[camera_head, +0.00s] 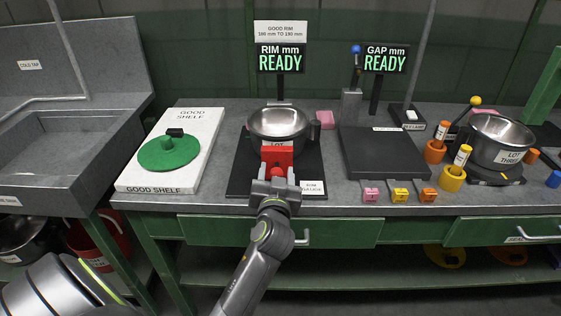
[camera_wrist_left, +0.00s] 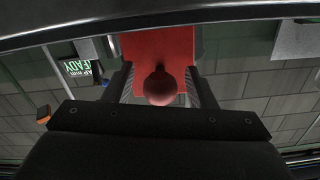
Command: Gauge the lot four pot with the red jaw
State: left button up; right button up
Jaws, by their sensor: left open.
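A steel pot (camera_head: 279,122) stands on the dark plate of the rim gauge (camera_head: 240,178). Its label reads "LOT"; the number is hidden behind the red jaw. The red jaw (camera_head: 277,160) is at the front of the pot, and I cannot tell whether they touch. In the left wrist view the red jaw (camera_wrist_left: 155,45) shows with a round red knob (camera_wrist_left: 160,87) towards me. My left gripper (camera_head: 275,177) is open, its fingers on either side of the knob. The rim display (camera_head: 280,58) reads "READY". My right gripper is out of view.
A white good shelf (camera_head: 190,177) with a green lid (camera_head: 169,153) lies left. A gap gauge block (camera_head: 384,153) and its "READY" display (camera_head: 385,59) stand right. Farther right are a lot three pot (camera_head: 501,140) and orange and yellow handled tools. A sink (camera_head: 60,135) is at far left.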

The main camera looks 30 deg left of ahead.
aim_at(277, 164)
pick_arm(q)
jog(key=shift+w+a, duration=0.1)
jog(key=shift+w, duration=0.05)
jog(key=shift+r, duration=0.15)
jog(key=shift+c, duration=0.3)
jog(key=c, duration=0.8)
jog(key=x, duration=0.3)
jog(key=shift+w+a+b, duration=0.2)
jog(key=shift+w+b, duration=0.05)
jog(key=shift+b, duration=0.15)
jog(key=shift+w+a, duration=0.15)
jog(key=shift+w, duration=0.15)
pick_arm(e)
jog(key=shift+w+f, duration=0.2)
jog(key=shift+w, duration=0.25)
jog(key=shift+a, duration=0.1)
pick_arm(q)
jog(key=o, duration=0.8)
jog(key=shift+c, duration=0.2)
jog(key=shift+o, duration=0.5)
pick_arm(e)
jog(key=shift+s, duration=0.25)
